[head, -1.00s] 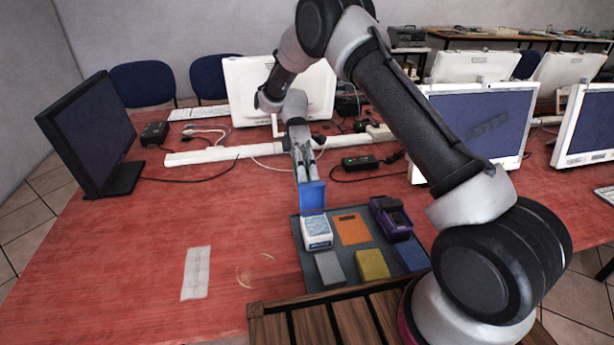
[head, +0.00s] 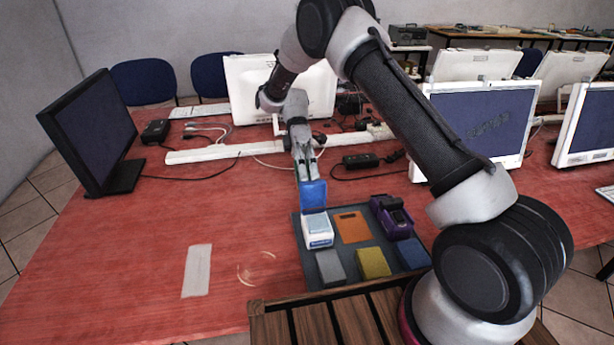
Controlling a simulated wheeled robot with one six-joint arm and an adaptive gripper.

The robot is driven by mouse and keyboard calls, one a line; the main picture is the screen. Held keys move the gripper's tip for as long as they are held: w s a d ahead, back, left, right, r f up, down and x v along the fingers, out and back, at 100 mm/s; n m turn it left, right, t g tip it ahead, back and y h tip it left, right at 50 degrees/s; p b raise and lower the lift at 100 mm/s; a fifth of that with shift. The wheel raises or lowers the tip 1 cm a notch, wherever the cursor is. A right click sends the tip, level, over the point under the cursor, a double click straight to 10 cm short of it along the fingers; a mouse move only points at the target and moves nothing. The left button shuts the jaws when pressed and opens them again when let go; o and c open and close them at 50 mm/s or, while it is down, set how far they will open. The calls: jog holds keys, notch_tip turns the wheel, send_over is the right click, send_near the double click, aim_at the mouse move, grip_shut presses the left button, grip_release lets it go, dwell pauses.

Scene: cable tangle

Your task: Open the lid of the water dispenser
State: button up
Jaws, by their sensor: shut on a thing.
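The water dispenser appears to be the small white box (head: 318,230) with a blue label, on the far left of the grey mat. Its blue lid (head: 313,196) stands raised at the box's far edge, its flat face towards me. My gripper (head: 304,175) reaches down from behind and is shut on the lid's upper part. The fingertips are partly hidden by the lid. I cannot make out the hinge.
The grey mat (head: 299,226) also holds an orange plate (head: 351,227), a purple device (head: 392,217) and grey, yellow and blue blocks. Cables and a white strip (head: 205,155) lie behind.

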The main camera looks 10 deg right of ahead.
jog(key=shift+s+f, duration=0.1)
jog(key=shift+f, duration=0.4)
jog(key=o, duration=0.9)
jog(key=shift+c, duration=0.3)
jog(key=shift+w, duration=1.15)
jog(key=shift+c, duration=1.4)
jog(key=w, duration=0.7)
